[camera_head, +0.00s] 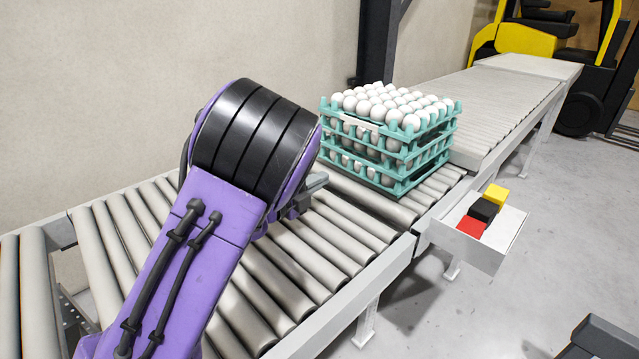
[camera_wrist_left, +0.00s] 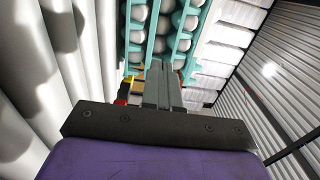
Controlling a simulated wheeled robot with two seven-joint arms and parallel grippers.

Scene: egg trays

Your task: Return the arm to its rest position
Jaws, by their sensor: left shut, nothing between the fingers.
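My left arm crosses the left half of the head view, purple with a black ribbed joint. My left gripper (camera_head: 315,182) is mostly hidden behind that joint; only a grey part of it shows, above the rollers and left of the egg trays. In the left wrist view the grey fingers (camera_wrist_left: 162,85) are shut together with nothing between them. They point toward the teal egg trays (camera_head: 385,178), stacked and filled with white eggs, which also show at the top of the left wrist view (camera_wrist_left: 135,35). My right gripper is not seen.
The trays stand on a roller conveyor (camera_head: 405,245) that runs to the back right. A white side bin (camera_head: 508,235) holds a red, a black and a yellow block. A dark post (camera_head: 375,40) stands behind, and a yellow forklift (camera_head: 515,40) far right.

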